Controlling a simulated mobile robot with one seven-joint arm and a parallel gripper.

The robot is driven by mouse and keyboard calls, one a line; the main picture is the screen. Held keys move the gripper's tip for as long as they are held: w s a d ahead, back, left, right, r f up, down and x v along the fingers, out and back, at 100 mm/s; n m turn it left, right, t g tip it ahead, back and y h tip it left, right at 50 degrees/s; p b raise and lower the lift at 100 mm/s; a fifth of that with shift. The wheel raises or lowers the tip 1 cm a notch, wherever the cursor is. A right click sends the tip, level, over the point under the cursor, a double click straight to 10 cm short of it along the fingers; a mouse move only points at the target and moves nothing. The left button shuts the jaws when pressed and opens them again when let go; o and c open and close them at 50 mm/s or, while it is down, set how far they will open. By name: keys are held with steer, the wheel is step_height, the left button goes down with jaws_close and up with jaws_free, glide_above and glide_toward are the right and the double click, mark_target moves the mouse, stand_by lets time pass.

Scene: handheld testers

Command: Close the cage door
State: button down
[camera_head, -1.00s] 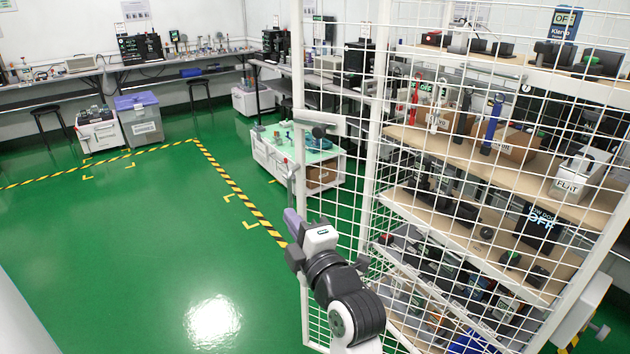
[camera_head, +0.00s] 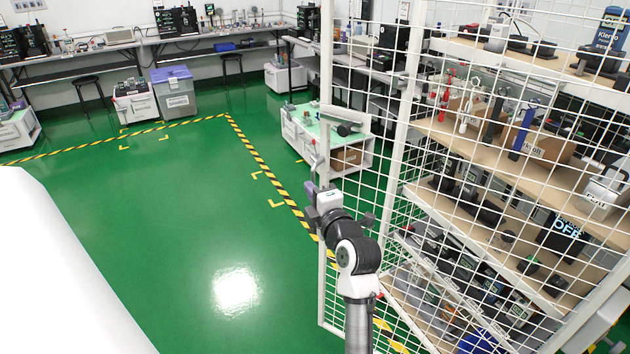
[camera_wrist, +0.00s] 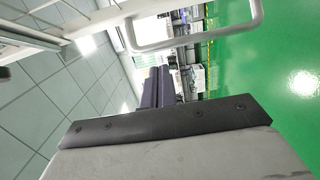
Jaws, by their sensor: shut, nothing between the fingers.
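The cage door (camera_head: 328,80) is a tall white wire-mesh panel that stands at an angle to the cage's mesh front (camera_head: 480,210). A white bracket-like handle (camera_head: 345,119) sticks out from the door's outer edge. A white handle loop (camera_wrist: 196,42) fills the top of the wrist view. My gripper (camera_head: 311,188) is shut and empty, close to the door's outer edge and below the handle. Its dark purple fingers (camera_wrist: 158,86) are together in the wrist view, below the loop. I cannot tell whether the gripper touches the door. My arm hides part of the lower door.
Shelves (camera_head: 500,150) with tools and boxes stand behind the mesh. A low white cart (camera_head: 350,158) is beyond the door. A large white surface (camera_head: 60,280) covers the lower left. Green floor (camera_head: 190,210) is clear in the middle. Workbenches (camera_head: 190,35) line the back.

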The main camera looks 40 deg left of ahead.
steer(key=shift+w+a, duration=0.25)
steer(key=shift+w, duration=0.6)
